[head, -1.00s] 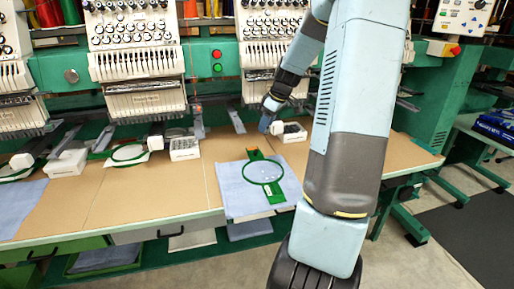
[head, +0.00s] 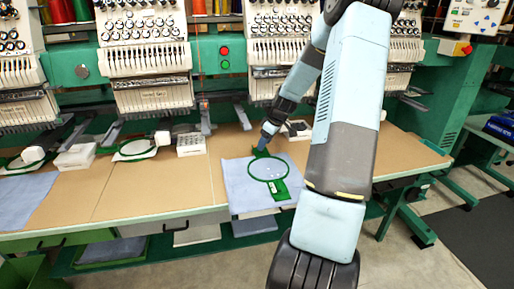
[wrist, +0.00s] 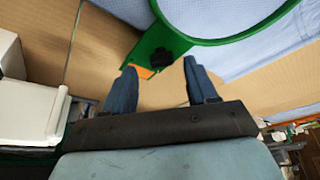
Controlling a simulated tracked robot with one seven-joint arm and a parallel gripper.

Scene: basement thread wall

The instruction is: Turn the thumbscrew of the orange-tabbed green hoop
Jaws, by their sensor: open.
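The green hoop (head: 250,167) lies on a light blue cloth on the table, below and left of my arm in the head view. In the wrist view the hoop (wrist: 222,42) shows large at the top, with an orange tab (wrist: 146,72) and a dark thumbscrew (wrist: 159,58) at its near edge. My gripper (wrist: 158,75) is open, its two blue fingers on either side of the tab area, with nothing clearly between them. The gripper (head: 264,142) also shows at the hoop's far end in the head view. Contact with the screw cannot be told.
A white box (head: 191,145) and another hoop (head: 137,148) sit on the table to the left. A white bin (head: 296,130) is behind my arm. Embroidery machine heads (head: 148,55) line the back.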

